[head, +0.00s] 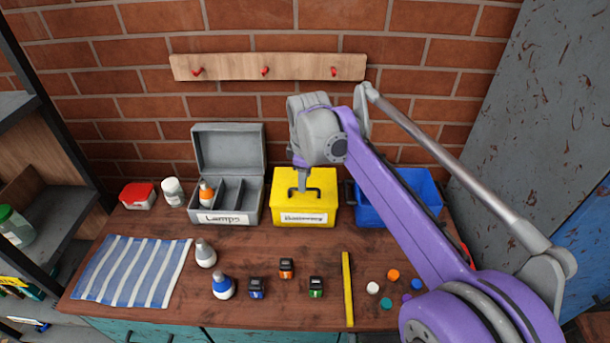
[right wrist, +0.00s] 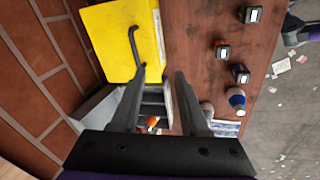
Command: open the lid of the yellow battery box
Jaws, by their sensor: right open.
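The yellow battery box (head: 284,213) stands at the back of the table with its lid shut and a white label on its front. A dark handle (head: 293,193) is on the lid; it also shows in the right wrist view (right wrist: 134,46). My right gripper (head: 301,168) is above the lid, close to the handle and partly hidden by its own wrist. In the right wrist view its fingers (right wrist: 160,76) are apart and empty, with the left finger's tip near one end of the handle. Whether they touch is unclear. My left gripper is not in view.
A grey open lamps box (head: 253,200), its lid upright, stands left of the yellow box. A blue bin (head: 425,188) stands right. Bulbs, small batteries (head: 286,268), a yellow strip (head: 347,290) and coloured caps lie in front. A striped cloth (head: 130,272) lies at left.

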